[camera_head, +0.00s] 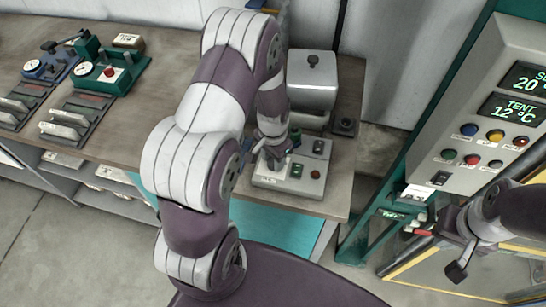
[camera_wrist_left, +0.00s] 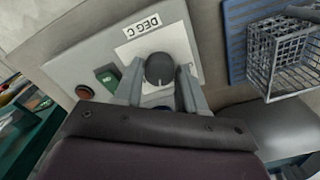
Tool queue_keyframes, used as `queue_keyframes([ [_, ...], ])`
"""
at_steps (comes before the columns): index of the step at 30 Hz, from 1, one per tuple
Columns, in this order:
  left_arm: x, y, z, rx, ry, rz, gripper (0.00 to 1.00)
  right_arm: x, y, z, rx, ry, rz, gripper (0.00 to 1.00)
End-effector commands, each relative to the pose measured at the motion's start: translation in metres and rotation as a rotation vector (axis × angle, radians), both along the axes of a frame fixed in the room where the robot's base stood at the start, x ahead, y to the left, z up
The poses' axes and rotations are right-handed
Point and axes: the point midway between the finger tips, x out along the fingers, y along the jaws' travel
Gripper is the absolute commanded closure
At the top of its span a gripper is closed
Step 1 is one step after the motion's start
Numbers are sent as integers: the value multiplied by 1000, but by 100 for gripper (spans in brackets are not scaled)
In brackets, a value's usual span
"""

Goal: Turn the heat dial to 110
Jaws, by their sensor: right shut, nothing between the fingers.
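The heat dial (camera_wrist_left: 160,68) is a dark round knob with a pale pointer line, on a white plate labelled DEG C (camera_wrist_left: 142,25). It sits on a grey control box (camera_head: 292,178) on the bench. My left gripper (camera_wrist_left: 160,82) points down at the dial. Its two fingers stand on either side of the knob, very near it; whether they touch it is unclear. In the head view my left gripper (camera_head: 272,155) and arm hide the dial. The scale numbers cannot be read. My right gripper (camera_head: 463,250) is shut and empty at the far right, away from the box.
The box also bears a green switch (camera_head: 296,171) and a red-orange button (camera_head: 315,174). A grey lidded container (camera_head: 312,80) stands behind it. A wall panel (camera_head: 480,110) with displays and coloured buttons is at right. A wire basket (camera_wrist_left: 285,60) shows in the wrist view.

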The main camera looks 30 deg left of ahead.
Motion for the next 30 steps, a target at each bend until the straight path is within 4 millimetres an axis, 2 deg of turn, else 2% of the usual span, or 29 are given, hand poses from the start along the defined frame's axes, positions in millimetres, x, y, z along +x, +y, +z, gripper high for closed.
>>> queue_keyframes([
  [2, 0, 0, 0, 0, -1, 0, 39, 0, 0, 0, 0, 0, 0, 100],
  [9, 0, 0, 0, -1, 1, 1, 39, 0, 0, 0, 0, 0, 0, 100],
  [12, 1, 0, 6, 0, -2, 1, 39, 0, 0, -1, 0, 0, 0, 100],
  [14, 1, 0, 17, 1, -4, 1, 39, 0, 0, -3, 0, 0, 0, 100],
  [24, 0, 0, 103, 1, -3, 0, 39, 0, 0, -14, 0, 0, 0, 100],
  [30, 0, 0, 126, 1, -1, 0, 39, 0, 0, -16, 0, 0, 0, 100],
])
